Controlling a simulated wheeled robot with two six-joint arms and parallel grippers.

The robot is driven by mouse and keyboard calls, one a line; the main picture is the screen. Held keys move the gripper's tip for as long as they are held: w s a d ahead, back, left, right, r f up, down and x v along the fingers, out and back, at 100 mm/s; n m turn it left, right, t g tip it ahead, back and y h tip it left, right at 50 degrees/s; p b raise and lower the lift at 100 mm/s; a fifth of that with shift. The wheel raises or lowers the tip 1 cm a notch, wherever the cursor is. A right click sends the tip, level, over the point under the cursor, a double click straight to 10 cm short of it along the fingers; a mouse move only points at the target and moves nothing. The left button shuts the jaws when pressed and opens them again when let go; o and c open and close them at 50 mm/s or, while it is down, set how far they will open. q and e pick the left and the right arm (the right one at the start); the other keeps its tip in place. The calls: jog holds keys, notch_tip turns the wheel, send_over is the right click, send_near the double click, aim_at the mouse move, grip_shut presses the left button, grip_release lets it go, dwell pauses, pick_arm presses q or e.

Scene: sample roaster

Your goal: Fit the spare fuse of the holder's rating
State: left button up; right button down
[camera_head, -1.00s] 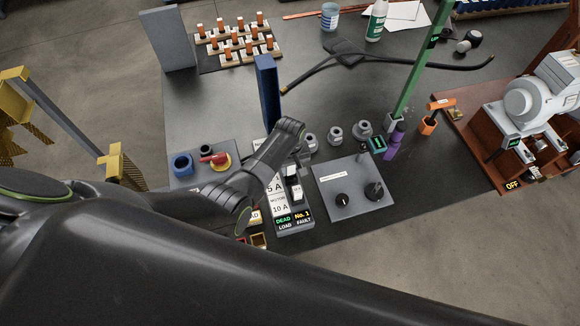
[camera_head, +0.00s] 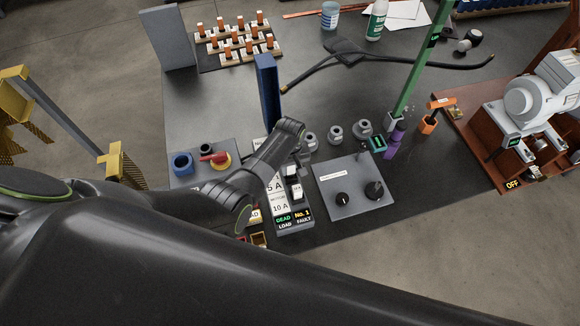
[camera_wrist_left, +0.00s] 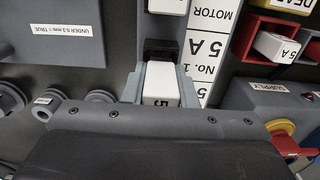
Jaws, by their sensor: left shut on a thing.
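My left gripper (camera_wrist_left: 160,92) is shut on a white fuse (camera_wrist_left: 161,80) marked 5 in the left wrist view. The fuse is at a dark slot of the grey fuse holder (camera_wrist_left: 158,48); I cannot tell how deep it sits. A label strip (camera_wrist_left: 207,55) beside it reads No. 1, 5 A, MOTOR. Another white block (camera_wrist_left: 168,5) is in line above. In the head view my left wrist hides most of the slot. My right gripper is not seen.
A red tray (camera_wrist_left: 246,40) holds a white 5 A fuse (camera_wrist_left: 277,46). The supply box (camera_wrist_left: 262,98) has a red handle (camera_wrist_left: 292,147). A grey panel with two black knobs (camera_head: 352,188) stands right of the holder. A blue post (camera_head: 268,92) rises behind my wrist.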

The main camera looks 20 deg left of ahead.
pick_arm(q)
jog(key=shift+f+b, duration=0.5)
jog(key=shift+f, duration=0.25)
jog(key=shift+r+p, duration=0.95)
jog(key=shift+p, duration=0.1)
dwell(0.4)
jog(key=shift+f, duration=0.25)
jog(key=shift+f+b, duration=0.5)
jog(key=shift+f, duration=0.15)
jog(key=shift+r+p, duration=0.9)
jog(key=shift+p, duration=0.05)
dwell(0.7)
